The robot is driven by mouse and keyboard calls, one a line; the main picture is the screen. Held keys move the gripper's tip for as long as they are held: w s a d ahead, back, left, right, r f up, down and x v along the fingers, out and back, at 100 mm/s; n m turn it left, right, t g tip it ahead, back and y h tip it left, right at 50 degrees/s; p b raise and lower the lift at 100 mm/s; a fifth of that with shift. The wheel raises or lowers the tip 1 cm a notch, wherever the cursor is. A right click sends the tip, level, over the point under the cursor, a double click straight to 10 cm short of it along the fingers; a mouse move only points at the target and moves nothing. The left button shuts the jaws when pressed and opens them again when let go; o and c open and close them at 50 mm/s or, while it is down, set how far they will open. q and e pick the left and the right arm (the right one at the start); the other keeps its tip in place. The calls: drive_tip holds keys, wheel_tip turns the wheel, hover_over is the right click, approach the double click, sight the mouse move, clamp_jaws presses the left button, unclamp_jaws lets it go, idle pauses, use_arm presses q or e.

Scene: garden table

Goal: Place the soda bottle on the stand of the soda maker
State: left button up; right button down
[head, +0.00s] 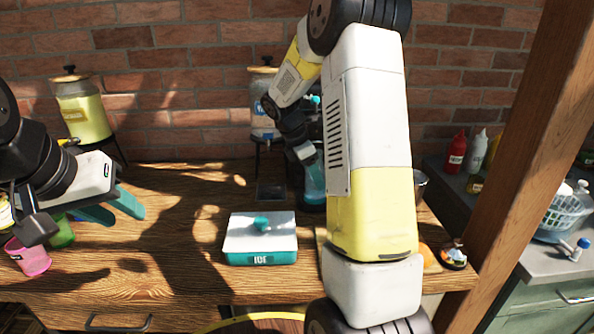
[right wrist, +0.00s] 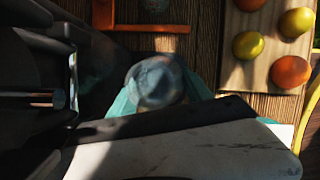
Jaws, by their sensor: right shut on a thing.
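The soda bottle (right wrist: 155,82) shows from above in the right wrist view as a round, cloudy, see-through shape between the teal fingers of my right gripper (right wrist: 160,98), which is shut on it. In the head view my right gripper (head: 313,180) is low over the table behind the ice box; my arm hides much of it. A dark upright thing (head: 312,118), probably the soda maker, stands behind it, mostly hidden. I cannot tell whether the bottle touches the stand. My left gripper (head: 115,208) has its teal fingers apart, empty, above the left of the table.
A white and teal ice box (head: 260,244) stands at the table's front middle. Drink dispensers (head: 82,110) stand at the back. Pink (head: 30,258) and green cups are at left. A board with round fruits (right wrist: 270,55) lies beside the bottle. A wooden post (head: 515,150) rises at right.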

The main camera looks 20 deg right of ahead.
drive_tip(key=shift+c, duration=2.2)
unclamp_jaws()
drive_tip(key=shift+f, duration=0.1)
drive_tip(key=v, duration=1.1)
drive_tip(key=s+a+r+m+t+y, duration=0.1)
drive_tip(key=s+a+m+t+y, duration=0.1)
drive_tip(key=s+m, duration=0.3)
drive_tip(key=s+a+r+m+t+y, duration=0.2)
drive_tip(key=s+a+m, duration=0.2)
drive_tip(key=s, duration=0.7)
drive_tip(key=s+a+r+m+t+y, duration=0.2)
drive_tip(key=s+a+m, duration=0.1)
drive_tip(key=s+m, duration=0.5)
drive_tip(key=shift+s+a+y, duration=0.15)
drive_tip(key=shift+s+y, duration=0.25)
drive_tip(key=shift+s, duration=0.15)
drive_tip(key=shift+r, duration=0.15)
